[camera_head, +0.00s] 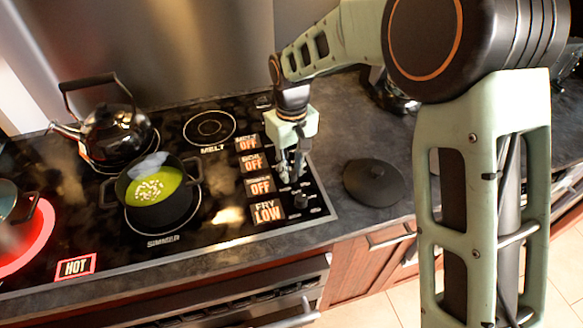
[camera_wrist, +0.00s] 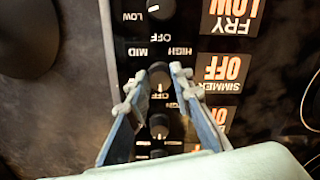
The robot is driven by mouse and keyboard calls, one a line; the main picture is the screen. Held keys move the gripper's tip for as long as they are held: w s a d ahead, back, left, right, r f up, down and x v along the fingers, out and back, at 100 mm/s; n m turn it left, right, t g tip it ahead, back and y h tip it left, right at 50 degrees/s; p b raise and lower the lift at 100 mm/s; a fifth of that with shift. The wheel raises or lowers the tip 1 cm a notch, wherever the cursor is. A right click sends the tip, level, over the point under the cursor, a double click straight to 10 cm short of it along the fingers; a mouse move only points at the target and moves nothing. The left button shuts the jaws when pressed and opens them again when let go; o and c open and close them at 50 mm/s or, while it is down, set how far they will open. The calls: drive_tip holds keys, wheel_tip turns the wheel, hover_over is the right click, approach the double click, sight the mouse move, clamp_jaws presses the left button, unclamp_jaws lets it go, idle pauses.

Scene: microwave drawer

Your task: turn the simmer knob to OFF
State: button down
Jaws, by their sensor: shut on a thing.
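The simmer knob (camera_wrist: 158,74) is a small dark knob between the fingertips in the wrist view, which shows the panel upside down. My gripper (camera_wrist: 156,82) is shut on it, one finger on each side. Its white mark seems to point to the OFF print just below it. The display beside it (camera_wrist: 222,72) reads SIMMER OFF. In the head view my gripper (camera_head: 290,178) points down at the knob column, beside a display (camera_head: 260,186) reading OFF. The simmer knob is hidden by the fingers there.
The fry knob (camera_head: 301,202) is closest to the front, and its display (camera_head: 268,211) reads FRY LOW. A pot of green soup (camera_head: 150,190) and a kettle (camera_head: 115,130) stand on the cooktop. A red-glowing burner (camera_head: 32,242) is at left. A dark round lid (camera_head: 373,182) lies right of the knobs.

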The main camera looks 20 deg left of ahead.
sight(291, 172)
drive_tip(key=c, duration=1.7)
unclamp_jaws()
wheel_tip(291, 172, up, 12)
drive_tip(key=shift+r, duration=0.1)
